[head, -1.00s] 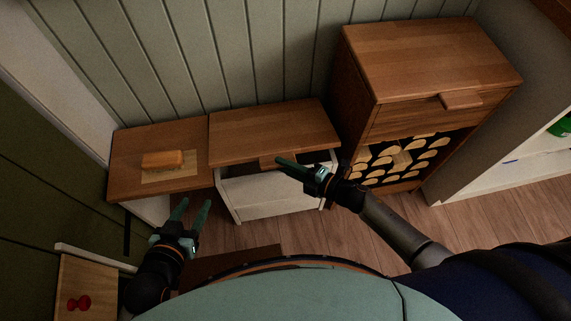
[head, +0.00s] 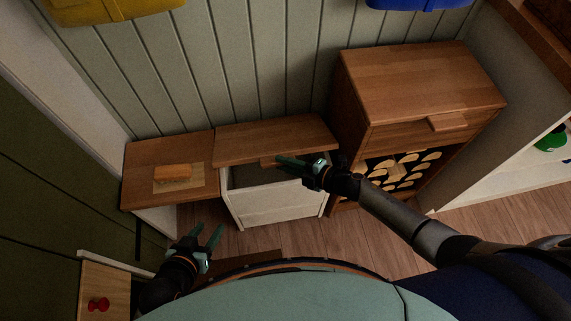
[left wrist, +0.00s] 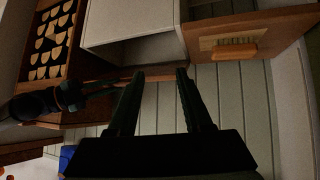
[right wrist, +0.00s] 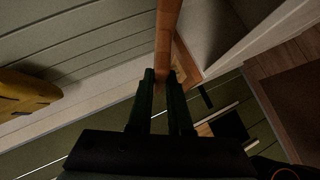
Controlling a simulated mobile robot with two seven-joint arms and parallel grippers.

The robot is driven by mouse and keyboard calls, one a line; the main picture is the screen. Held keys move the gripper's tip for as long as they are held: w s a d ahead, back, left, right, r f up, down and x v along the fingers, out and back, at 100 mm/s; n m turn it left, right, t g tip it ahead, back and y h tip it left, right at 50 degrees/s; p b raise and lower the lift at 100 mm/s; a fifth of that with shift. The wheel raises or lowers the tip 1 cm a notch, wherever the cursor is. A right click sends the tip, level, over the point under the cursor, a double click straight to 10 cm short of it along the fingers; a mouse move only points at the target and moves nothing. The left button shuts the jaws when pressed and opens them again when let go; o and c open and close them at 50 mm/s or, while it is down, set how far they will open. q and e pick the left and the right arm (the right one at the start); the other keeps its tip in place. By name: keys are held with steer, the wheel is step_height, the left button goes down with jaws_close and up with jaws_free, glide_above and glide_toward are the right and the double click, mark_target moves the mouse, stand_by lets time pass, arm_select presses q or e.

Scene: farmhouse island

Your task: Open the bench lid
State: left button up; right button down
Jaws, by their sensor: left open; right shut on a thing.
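The bench lid (head: 275,138) is a brown wooden board over a white bench box (head: 275,205) against the panelled wall. Its front edge is raised, and a dark gap shows above the white front. My right gripper (head: 282,162) is shut on the lid's front handle (head: 268,162). In the right wrist view the jaws (right wrist: 160,78) close on the wooden piece (right wrist: 167,40), with the lid seen nearly edge-on. My left gripper (head: 208,236) is open and empty, low in front and to the left of the bench. It also shows open in the left wrist view (left wrist: 160,76).
A taller wooden cabinet (head: 420,85) with logs below stands close on the right. Yellow (head: 110,10) and blue (head: 415,4) items hang on the wall.

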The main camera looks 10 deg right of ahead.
steer(key=shift+w+d+r+p, duration=0.1)
steer(key=shift+w+r+p, duration=0.25)
steer(key=shift+r, duration=0.2)
steer(key=shift+w+r+p, duration=0.35)
steer(key=shift+r, duration=0.2)
steer(key=shift+w+r+p, duration=0.3)
steer(key=shift+w+r, duration=0.1)
steer(key=shift+r, duration=0.05)
steer(key=shift+w, duration=0.1)
steer(key=c, duration=0.8)
jaws_free()
steer(key=shift+c, duration=0.2)
steer(key=shift+f, duration=0.1)
steer(key=shift+s, duration=0.25)
